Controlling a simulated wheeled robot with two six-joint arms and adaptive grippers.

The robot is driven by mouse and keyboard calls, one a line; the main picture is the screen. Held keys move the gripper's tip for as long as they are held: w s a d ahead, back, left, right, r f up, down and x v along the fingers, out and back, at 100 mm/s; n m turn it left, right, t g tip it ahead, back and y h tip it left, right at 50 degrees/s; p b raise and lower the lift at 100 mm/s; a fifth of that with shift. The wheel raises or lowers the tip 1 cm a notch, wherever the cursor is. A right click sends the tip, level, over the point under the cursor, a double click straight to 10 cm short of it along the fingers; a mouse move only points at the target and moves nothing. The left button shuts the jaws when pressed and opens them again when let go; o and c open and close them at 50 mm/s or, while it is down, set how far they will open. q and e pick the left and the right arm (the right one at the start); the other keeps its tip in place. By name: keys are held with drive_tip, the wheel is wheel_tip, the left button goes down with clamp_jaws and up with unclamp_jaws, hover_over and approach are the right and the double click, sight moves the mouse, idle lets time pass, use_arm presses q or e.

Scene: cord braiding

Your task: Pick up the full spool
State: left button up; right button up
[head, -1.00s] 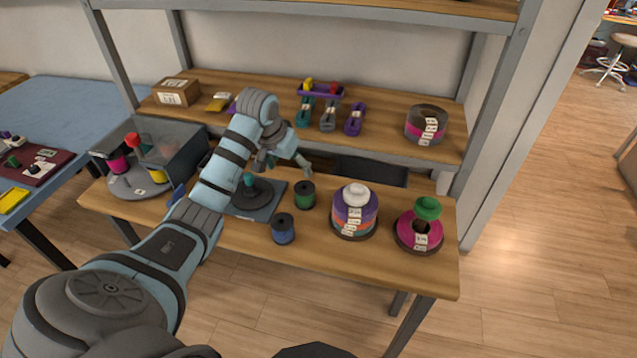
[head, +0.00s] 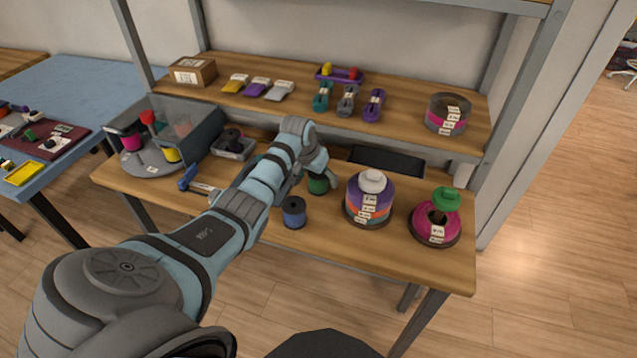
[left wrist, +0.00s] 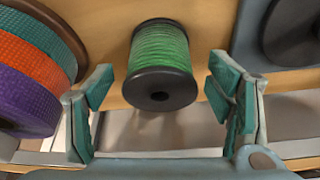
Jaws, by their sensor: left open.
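A green cord spool (head: 318,186) with dark flanges stands on the lower bench, partly hidden by my left gripper (head: 317,172). In the left wrist view, the green spool (left wrist: 160,60) looks thickly wound. My left gripper (left wrist: 160,92) is open there, with one teal-padded finger to each side of the spool's near end. No finger clearly touches it, and nothing is held. A blue spool (head: 294,212) stands nearer the bench's front edge, beside my forearm. My right gripper is not in view.
A stack of purple, orange and teal rolls (head: 368,203) stands close to the right of the green spool. A magenta roll (head: 424,229) with a green knob is farther right. The upper shelf (head: 405,118) overhangs behind. A clear-covered case (head: 200,128) stands at left.

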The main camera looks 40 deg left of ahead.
use_arm(q)
drive_tip(key=shift+c, duration=0.3)
drive_tip(key=shift+r, duration=0.1)
drive_tip(key=c, duration=1.2)
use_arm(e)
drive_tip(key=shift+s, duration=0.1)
